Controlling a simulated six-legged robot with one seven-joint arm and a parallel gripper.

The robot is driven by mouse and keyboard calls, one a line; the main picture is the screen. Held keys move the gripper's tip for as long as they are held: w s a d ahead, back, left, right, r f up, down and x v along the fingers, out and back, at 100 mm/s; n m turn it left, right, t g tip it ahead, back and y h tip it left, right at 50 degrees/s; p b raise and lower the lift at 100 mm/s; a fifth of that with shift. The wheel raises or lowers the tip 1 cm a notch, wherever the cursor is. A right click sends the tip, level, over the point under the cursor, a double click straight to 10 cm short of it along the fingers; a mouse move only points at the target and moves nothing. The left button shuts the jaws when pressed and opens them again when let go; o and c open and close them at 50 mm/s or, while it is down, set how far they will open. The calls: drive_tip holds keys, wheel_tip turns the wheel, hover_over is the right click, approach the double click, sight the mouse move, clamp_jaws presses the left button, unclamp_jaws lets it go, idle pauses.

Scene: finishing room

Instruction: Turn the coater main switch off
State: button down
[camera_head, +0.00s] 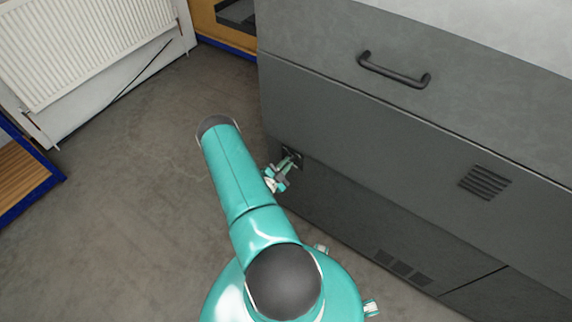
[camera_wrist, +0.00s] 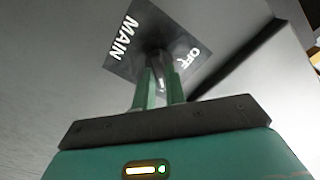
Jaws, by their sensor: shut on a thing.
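The coater (camera_head: 360,130) is a large dark grey cabinet on the right in the head view. Its main switch plate (camera_head: 297,154) is low at the left end of the coater's front. In the wrist view the black plate (camera_wrist: 138,63) carries the white words MAIN and OFF. My gripper (camera_wrist: 158,84) is shut on the switch handle (camera_wrist: 158,62), its two green fingers on either side of it. The fingers hide much of the handle, so its exact angle is hard to tell. In the head view my gripper (camera_head: 288,164) reaches the plate.
The coater has a black drawer handle (camera_head: 394,72) and vent slots (camera_head: 485,182). A white radiator (camera_head: 85,45) stands at the upper left. A blue-edged wooden piece (camera_head: 22,172) is at the left edge. The grey floor (camera_head: 130,215) between them is clear.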

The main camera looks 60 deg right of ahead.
drive_tip(key=shift+w+n, duration=0.15)
drive_tip(key=shift+n, duration=8.55)
drive_tip(key=c, duration=1.4)
unclamp_jaws()
drive_tip(key=shift+c, duration=0.2)
drive_tip(key=w+a, duration=0.2)
drive_tip(key=a, duration=1.1)
drive_tip(key=shift+a, duration=0.35)
drive_tip(key=shift+w, duration=0.1)
